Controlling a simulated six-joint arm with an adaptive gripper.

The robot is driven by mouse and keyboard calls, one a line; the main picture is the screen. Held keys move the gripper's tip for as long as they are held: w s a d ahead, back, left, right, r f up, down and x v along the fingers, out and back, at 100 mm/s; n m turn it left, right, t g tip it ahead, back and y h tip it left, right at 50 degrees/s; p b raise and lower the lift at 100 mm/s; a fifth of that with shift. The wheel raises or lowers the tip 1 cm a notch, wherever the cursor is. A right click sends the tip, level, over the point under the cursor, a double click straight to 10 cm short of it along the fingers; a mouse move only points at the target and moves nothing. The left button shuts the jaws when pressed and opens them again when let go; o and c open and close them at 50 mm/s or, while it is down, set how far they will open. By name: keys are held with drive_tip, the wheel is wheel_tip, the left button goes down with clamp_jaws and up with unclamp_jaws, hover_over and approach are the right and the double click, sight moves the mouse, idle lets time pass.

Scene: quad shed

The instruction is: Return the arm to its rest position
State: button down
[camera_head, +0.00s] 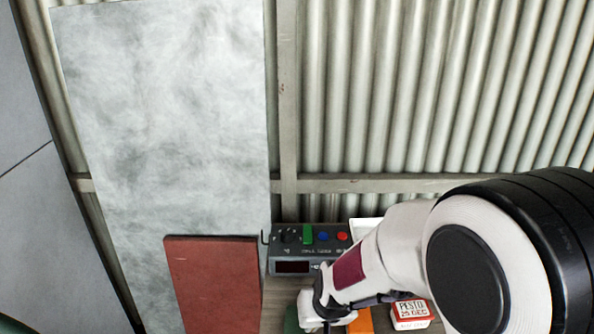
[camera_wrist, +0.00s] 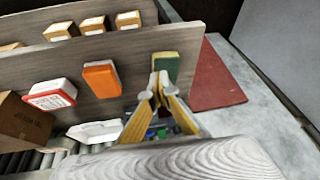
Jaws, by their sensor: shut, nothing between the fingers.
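My arm (camera_head: 380,262) reaches from the right edge of the head view down to the lower middle, over the things there. My gripper (camera_wrist: 157,80) shows in the wrist view with its two yellowish fingers together and nothing between them. Behind the fingertips in that view is a green and yellow block (camera_wrist: 166,64). I cannot tell the gap between the fingertips and this block. In the head view the fingertips cannot be made out.
An orange block (camera_wrist: 101,78), a red-and-white PESTO container (camera_wrist: 50,93), a cardboard box (camera_wrist: 22,118) and a white tray (camera_wrist: 95,131) are near. A grey control box (camera_head: 290,265) with coloured buttons stands beside a red board (camera_head: 213,285). Corrugated wall (camera_head: 400,90) lies behind.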

drive_tip(key=s+d+r+h, duration=0.1)
drive_tip(key=s+d+r, duration=0.6)
drive_tip(key=s+r, duration=0.2)
drive_tip(key=s+d+r+m+t, duration=0.1)
drive_tip(key=s+d+r, duration=0.5)
drive_tip(key=s+r, duration=0.4)
drive_tip(key=s, duration=0.3)
drive_tip(key=shift+d+m+h, duration=0.3)
drive_tip(key=shift+d+h, duration=0.1)
idle(2.5)
